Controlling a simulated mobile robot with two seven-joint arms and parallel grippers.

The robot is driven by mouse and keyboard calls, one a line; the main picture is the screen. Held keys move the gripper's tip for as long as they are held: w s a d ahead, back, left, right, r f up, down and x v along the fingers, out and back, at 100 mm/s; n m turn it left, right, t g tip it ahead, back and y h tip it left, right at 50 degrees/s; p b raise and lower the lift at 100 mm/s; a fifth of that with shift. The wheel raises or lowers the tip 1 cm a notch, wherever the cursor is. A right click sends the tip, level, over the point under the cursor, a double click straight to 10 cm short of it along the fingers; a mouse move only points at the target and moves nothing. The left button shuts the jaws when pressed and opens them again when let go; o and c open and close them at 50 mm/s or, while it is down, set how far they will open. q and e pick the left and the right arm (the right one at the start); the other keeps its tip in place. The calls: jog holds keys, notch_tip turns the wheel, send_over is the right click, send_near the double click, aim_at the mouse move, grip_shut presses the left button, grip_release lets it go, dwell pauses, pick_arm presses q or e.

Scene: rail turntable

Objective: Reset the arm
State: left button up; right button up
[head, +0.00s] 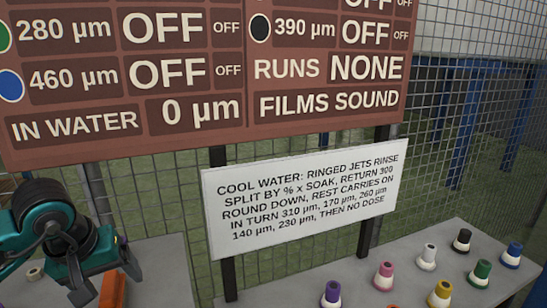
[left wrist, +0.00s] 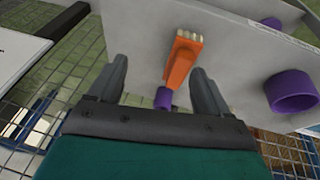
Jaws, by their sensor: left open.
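My left arm (head: 60,240), teal and black, comes in at the lower left of the head view over a grey surface. My left gripper (left wrist: 160,75) is open in the left wrist view, its two dark fingers spread apart with nothing held. An orange piece with a pale toothed end (left wrist: 182,58) lies beyond and between the fingers, apart from them. A small purple piece (left wrist: 163,98) shows just below it. The fingertips are hard to make out in the head view. My right gripper is in neither view.
A brown board (head: 200,130) and a white sign (head: 305,200) stand before a wire mesh fence (head: 480,130). Several coloured knobs, one of them purple (head: 331,293), stand on a grey panel (head: 420,258) at the lower right. A larger purple ring (left wrist: 292,90) shows in the left wrist view.

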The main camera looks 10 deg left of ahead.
pick_arm(q)
jog(key=s+d+f+n+g+h+p, duration=0.1)
jog(key=s+d+f+n+g+h, duration=0.15)
jog(key=d+n+h, duration=1)
jog(key=d+r+n+t+h+p, duration=0.2)
jog(key=d+r+n+t+h, duration=0.35)
jog(key=d+n, duration=0.35)
jog(key=w+a+f+n+t+y, duration=0.1)
jog(key=a+f+n+t+y, duration=0.2)
jog(key=n, duration=0.5)
jog(key=w+n+t+y+p, duration=0.1)
jog(key=n+t+y, duration=0.25)
jog(key=n, duration=0.35)
jog(key=w+a+f+n+t+y, duration=0.15)
jog(key=n+t, duration=0.25)
jog(key=n, duration=0.4)
jog(key=s+a+f+n+g+y, duration=0.1)
jog(key=s+f+n+g+y, duration=0.2)
jog(key=f+n, duration=0.6)
jog(key=s+a+f+n+g+y+p, duration=0.1)
jog(key=s+f+n+g+y, duration=0.2)
jog(key=s+f+n, duration=0.5)
jog(key=shift+f+n+y, duration=0.7)
jog(key=shift+n+y, duration=0.1)
jog(key=shift+n, duration=0.15)
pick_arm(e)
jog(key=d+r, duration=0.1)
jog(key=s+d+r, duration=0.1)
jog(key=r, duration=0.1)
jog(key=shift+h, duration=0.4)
